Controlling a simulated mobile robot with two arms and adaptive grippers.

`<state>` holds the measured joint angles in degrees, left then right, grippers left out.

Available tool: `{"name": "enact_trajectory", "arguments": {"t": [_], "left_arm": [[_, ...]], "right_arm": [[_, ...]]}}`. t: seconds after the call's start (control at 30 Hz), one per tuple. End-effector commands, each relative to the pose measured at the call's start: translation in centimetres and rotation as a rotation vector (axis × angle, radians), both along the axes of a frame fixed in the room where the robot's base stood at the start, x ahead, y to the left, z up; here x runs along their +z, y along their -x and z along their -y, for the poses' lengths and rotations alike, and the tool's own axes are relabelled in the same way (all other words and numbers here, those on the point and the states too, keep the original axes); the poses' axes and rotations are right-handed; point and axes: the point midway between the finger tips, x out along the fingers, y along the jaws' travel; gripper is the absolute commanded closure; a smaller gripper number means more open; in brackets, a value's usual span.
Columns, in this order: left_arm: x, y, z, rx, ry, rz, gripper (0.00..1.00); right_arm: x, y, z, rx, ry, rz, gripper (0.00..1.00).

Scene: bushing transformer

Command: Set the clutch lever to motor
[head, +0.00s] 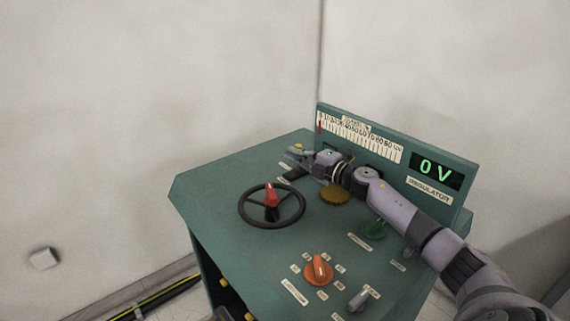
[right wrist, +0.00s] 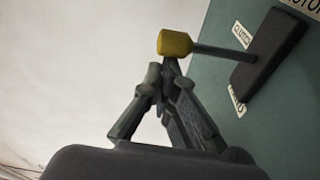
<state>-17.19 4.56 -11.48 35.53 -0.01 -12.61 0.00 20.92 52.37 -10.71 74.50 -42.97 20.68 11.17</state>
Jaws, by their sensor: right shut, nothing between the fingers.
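The clutch lever has a yellow knob (right wrist: 174,43) on a thin grey rod that comes out of a black slotted base (right wrist: 268,62) on the green desk. In the head view the yellow knob (head: 298,146) shows near the back left of the desk top, beside my right gripper (head: 294,155). My right gripper also fills the lower middle of the right wrist view (right wrist: 165,70). Its fingers are shut and empty, with the tips right by the underside of the knob; I cannot tell if they touch. A label at the top right is cut off.
The desk top (head: 220,170) also carries a black handwheel (head: 243,215) with a red handle, an orange knob (head: 318,271), a green knob (head: 375,231) and a grey switch (head: 360,300). A back panel has a scale (head: 365,137) and a display (head: 437,171) reading 0 V.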

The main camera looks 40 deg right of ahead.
Motion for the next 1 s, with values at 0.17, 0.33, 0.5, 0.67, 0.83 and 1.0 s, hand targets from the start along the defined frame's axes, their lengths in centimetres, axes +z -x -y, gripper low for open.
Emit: {"name": "enact_trajectory", "arguments": {"t": [0.17,0.33,0.5,0.67,0.83,1.0], "left_arm": [[0.5,0.0,0.0,0.0,0.0,0.0,1.0],[0.7,0.0,0.0,0.0,0.0,0.0,1.0],[0.7,0.0,0.0,0.0,0.0,0.0,1.0],[0.7,0.0,0.0,0.0,0.0,0.0,1.0],[0.7,0.0,0.0,0.0,0.0,0.0,1.0],[0.7,0.1,-0.3,0.0,-0.003,-0.001,1.0]], "right_arm": [[0.3,-0.1,0.8,-0.001,-0.146,-0.012,1.0],[0.4,-0.1,1.3,-0.001,-0.243,-0.019,1.0],[0.4,-0.1,1.5,-0.001,-0.281,-0.022,1.0],[0.4,-0.1,1.5,0.0,-0.285,-0.022,1.0],[0.3,-0.1,1.4,0.0,-0.284,-0.022,1.0],[0.9,-0.1,1.5,0.0,-0.281,-0.021,1.0]]}}
